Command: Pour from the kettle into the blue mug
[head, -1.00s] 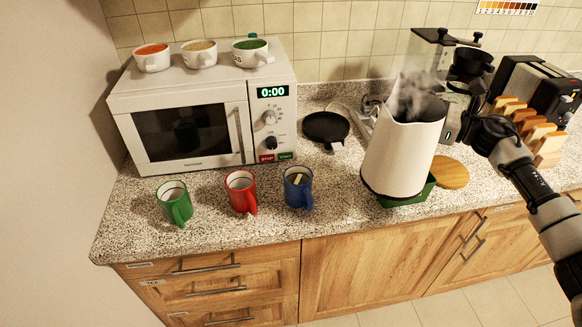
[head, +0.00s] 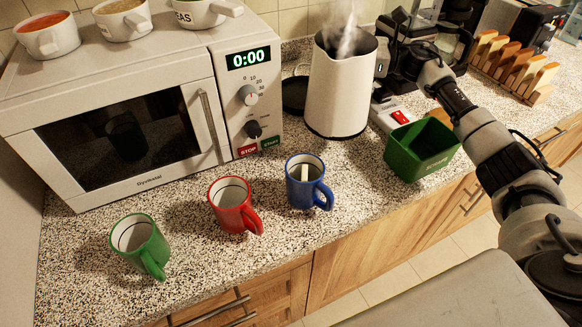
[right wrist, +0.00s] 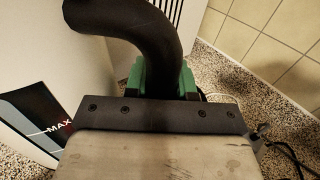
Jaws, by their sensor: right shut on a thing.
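The white kettle (head: 338,88) stands upright behind and a little right of the blue mug (head: 304,184) in the head view, with steam above its open top. I cannot tell whether its base touches the counter. The blue mug is upright on the counter, handle to the right, with a pale strip inside. My right arm comes in from the right. In the right wrist view the green fingers of my right gripper (right wrist: 160,82) are shut around the kettle's black handle (right wrist: 135,35). The kettle's MAX window shows at the left there. My left gripper is not in view.
A red mug (head: 231,208) and a green mug (head: 136,250) stand left of the blue one. The microwave (head: 140,120) is behind them. A green box (head: 420,152) is right of the kettle.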

